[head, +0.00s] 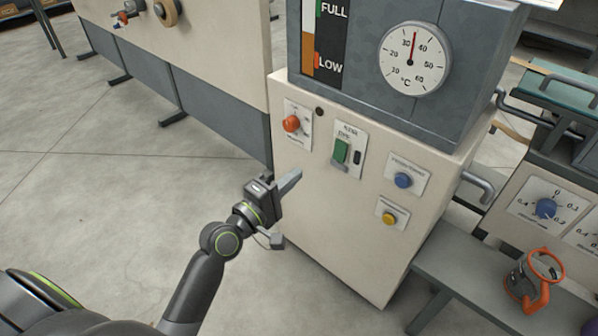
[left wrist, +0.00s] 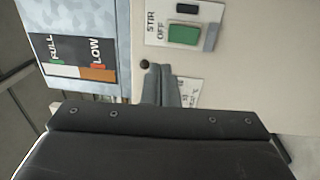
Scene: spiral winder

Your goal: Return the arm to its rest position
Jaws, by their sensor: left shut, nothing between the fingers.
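My left arm reaches in from the lower left in the head view. My left gripper (head: 289,181) is shut and empty in front of the cream machine cabinet (head: 345,238), below its orange knob (head: 291,124) and left of the green switch (head: 340,152). In the left wrist view the closed fingers (left wrist: 160,86) point at the panel and hide part of a label. The green switch also shows there (left wrist: 184,34), apart from the fingers. My right gripper is in neither view.
A blue knob (head: 403,180) and a yellow button (head: 389,218) sit on the cabinet front. A dial gauge (head: 415,59) is above. A grey bench (head: 452,262) with an orange-handled jug (head: 533,280) stands at the right. The floor (head: 110,185) at the left is clear.

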